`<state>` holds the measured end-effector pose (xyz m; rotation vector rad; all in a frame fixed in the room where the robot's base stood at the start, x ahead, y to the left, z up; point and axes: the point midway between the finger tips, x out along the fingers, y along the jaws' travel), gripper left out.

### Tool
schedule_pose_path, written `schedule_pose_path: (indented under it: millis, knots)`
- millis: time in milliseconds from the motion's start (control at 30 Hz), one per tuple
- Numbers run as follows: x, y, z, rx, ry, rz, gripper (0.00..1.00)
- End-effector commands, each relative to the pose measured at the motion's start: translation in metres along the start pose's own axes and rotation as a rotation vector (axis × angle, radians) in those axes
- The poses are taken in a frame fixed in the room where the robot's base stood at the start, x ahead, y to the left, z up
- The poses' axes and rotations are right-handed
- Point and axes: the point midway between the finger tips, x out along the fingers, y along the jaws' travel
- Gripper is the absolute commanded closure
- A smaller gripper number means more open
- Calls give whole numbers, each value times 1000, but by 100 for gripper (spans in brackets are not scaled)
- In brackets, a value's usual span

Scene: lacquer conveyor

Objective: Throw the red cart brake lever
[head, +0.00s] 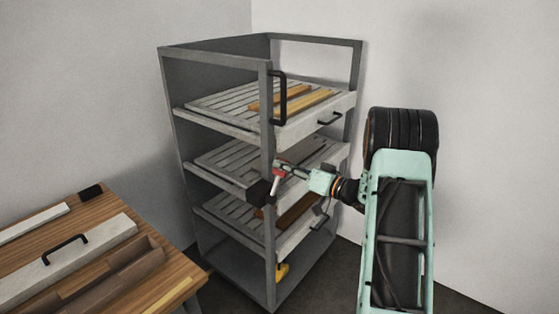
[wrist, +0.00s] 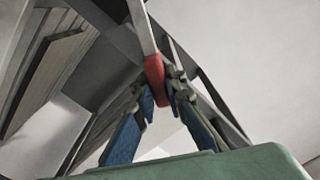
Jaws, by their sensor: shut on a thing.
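The cart (head: 266,228) is a grey metal frame with several slatted shelves. The brake lever has a red grip (head: 281,164) and a pale shaft (head: 274,186) that runs down to a black block (head: 260,192) on the cart's front post. My gripper (head: 283,167) is at the lever's upper end. In the wrist view the red grip (wrist: 154,70) is between the blue finger pads of my gripper (wrist: 160,100), which is shut on it. The fingers partly hide the grip.
Wooden strips (head: 290,101) lie on the cart's top shelf. A black upright handle (head: 279,98) is on the cart's front post. A wooden table (head: 180,287) with boards stands at the lower left. A yellow item (head: 282,272) is low on the cart.

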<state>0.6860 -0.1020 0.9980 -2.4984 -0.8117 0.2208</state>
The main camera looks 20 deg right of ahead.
Motion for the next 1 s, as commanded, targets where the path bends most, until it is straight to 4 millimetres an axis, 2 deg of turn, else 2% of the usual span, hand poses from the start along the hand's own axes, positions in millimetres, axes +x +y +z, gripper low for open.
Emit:
schedule_pose_path:
  millis: [300, 767, 800, 933, 1000]
  knots:
    - [0, 10, 0, 85, 0, 0, 100]
    - [0, 12, 1, 97, 0, 2, 100]
    - [0, 12, 1, 97, 0, 3, 85]
    - [0, 12, 1, 96, 0, 2, 71]
    - [0, 11, 1, 96, 0, 2, 71]
